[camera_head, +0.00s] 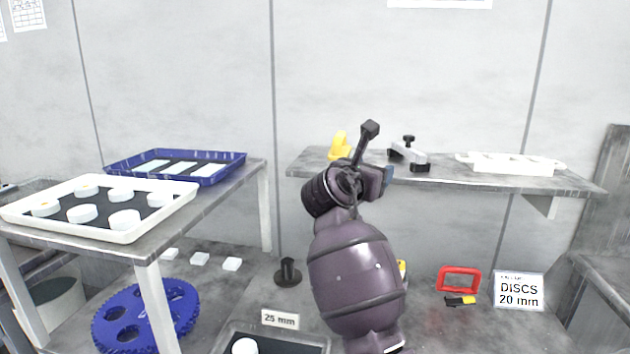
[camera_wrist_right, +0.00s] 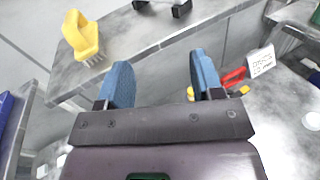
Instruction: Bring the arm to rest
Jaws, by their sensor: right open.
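My right arm (camera_head: 355,270) rises through the middle of the head view, its wrist bent over near the front of the wall shelf. My right gripper (camera_wrist_right: 162,75) shows in the right wrist view with its two blue-padded fingers apart and nothing between them. In the head view the gripper is mostly hidden behind the wrist; only a bit of blue pad (camera_head: 389,175) shows. My left gripper is in neither view.
The wall shelf (camera_head: 460,178) holds a yellow brush (camera_head: 340,146), a clamp-like fixture (camera_head: 410,155) and a white tray (camera_head: 555,168). A side table at left bears a white disc tray (camera_head: 115,235) and a blue tray (camera_head: 207,179). A red frame (camera_head: 460,270) lies below the shelf.

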